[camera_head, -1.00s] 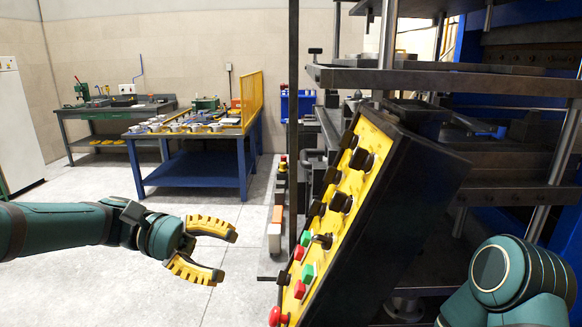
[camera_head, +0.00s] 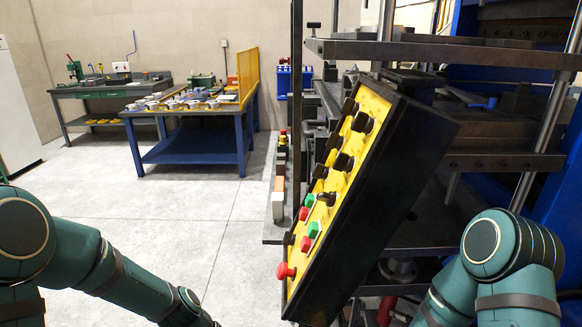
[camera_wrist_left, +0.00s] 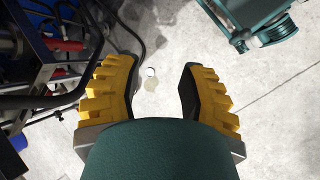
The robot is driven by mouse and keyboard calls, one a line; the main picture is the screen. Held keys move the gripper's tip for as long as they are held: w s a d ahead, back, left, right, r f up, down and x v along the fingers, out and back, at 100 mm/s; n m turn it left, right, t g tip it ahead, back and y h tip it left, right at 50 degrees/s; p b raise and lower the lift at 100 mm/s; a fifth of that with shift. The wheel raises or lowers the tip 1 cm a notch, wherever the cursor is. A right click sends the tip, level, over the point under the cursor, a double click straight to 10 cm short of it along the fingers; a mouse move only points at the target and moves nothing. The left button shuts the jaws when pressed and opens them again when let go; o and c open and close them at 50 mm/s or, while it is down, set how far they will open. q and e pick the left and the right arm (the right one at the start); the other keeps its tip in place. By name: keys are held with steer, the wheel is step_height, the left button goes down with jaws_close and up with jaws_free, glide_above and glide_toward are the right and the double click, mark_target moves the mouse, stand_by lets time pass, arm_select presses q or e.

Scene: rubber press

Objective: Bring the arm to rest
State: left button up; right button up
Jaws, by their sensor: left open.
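My left arm (camera_head: 105,270) comes in from the left in the head view and bends down toward the bottom edge. Its gripper is out of that view. In the left wrist view my left gripper (camera_wrist_left: 160,88) shows two yellow ribbed fingers, spread apart and empty, above the pale floor. My right arm (camera_head: 497,255) is at the lower right of the head view. Its gripper is not in view.
A tilted yellow control panel (camera_head: 348,180) with knobs and buttons stands at centre, beside the press frame (camera_head: 440,50). A blue workbench (camera_head: 190,150) with parts stands further back. Cables and dark equipment (camera_wrist_left: 45,65) lie left of the left gripper. The floor (camera_head: 150,205) is open.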

arm_select(q)
steer(key=s+f+m+t+y, duration=0.2)
steer(key=s+f+m, duration=0.3)
steer(key=f, duration=0.7)
steer(key=shift+s+d+m+t+y, duration=0.35)
steer(key=shift+s+t+y, duration=0.1)
steer(key=shift+t, duration=0.15)
